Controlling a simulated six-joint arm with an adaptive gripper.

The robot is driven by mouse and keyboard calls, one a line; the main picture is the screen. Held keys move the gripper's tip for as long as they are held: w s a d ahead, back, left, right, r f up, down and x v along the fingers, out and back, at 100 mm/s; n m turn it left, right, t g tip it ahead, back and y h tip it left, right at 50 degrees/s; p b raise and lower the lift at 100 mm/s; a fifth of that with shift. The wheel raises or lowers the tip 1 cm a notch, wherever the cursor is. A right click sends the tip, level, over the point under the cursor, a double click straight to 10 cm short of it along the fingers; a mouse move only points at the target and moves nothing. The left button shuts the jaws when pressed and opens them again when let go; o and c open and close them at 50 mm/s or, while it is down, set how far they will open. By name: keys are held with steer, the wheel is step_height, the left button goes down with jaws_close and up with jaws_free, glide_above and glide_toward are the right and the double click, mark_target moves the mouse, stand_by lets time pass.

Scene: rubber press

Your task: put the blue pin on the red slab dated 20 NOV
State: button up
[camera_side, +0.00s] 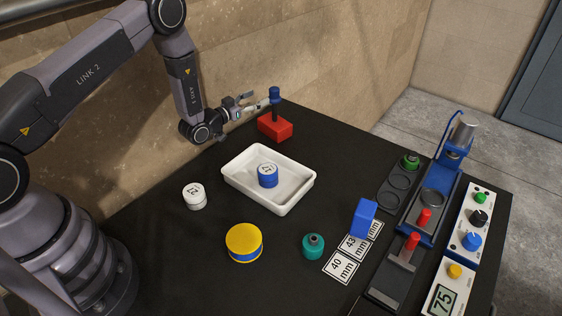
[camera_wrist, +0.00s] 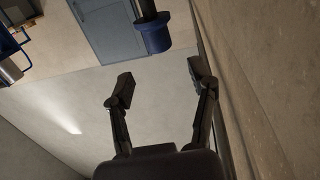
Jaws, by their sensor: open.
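A blue-headed pin (camera_side: 275,95) with a dark shaft stands upright on a red block (camera_side: 275,127) at the back of the table. No date is readable on the block. My gripper (camera_side: 258,101) is level with the upper pin, just left of it, with its fingers open and empty. In the wrist view, the blue head (camera_wrist: 155,36) shows beyond my open fingertips (camera_wrist: 161,80), roughly between their directions; the red block is out of that view.
A white tray (camera_side: 233,184) holds a blue-and-white numbered cylinder (camera_side: 267,175). A white cylinder (camera_side: 194,196), yellow disc (camera_side: 244,243), teal pot (camera_side: 313,246) and blue block (camera_side: 363,218) stand nearer. A blue press (camera_side: 450,165) stands at right. A wall runs close behind the red block.

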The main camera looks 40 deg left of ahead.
steer(key=s+r+g+y, duration=0.1)
steer(key=s+r+g, duration=0.3)
steer(key=r, duration=0.7)
steer(key=s+r+g+y, duration=0.1)
steer(key=s+r+g, duration=0.1)
steer(key=s+r, duration=0.65)
steer(key=s+d+r+g, duration=0.1)
steer(key=s+r+g, duration=0.2)
steer(key=s, duration=1.1)
steer(key=s+d+r+n+g, duration=0.1)
steer(key=s+r, duration=0.4)
steer(key=s, duration=0.9)
steer(key=shift+s+d+r+g, duration=0.15)
steer(key=shift+s+d+g, duration=0.3)
steer(key=shift+g, duration=0.65)
